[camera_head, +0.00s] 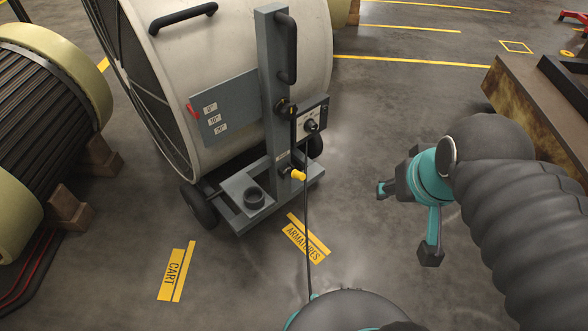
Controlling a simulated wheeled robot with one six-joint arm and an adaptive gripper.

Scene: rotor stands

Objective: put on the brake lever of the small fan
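The fan (230,60) is a big cream drum with a dark grille, on a grey wheeled cart. Only this one fan shows. A short yellow-tipped lever (297,174) sticks out low on the cart frame, at the foot of the grey upright; it looks like the brake lever, but I cannot tell whether the brake is on. My gripper (408,222) is to the right of the lever, clear of the cart, with its teal-and-black fingers spread apart and nothing between them. It touches nothing that I can see.
The grey upright (270,80) carries a black handle, a 0-10-20 degree plate (221,107) and a knob box (312,124). A thin dark line passes in front of the cart's lower frame. A large rotor (45,110) lies left. A rusty block (530,110) stands right. Floor between is clear.

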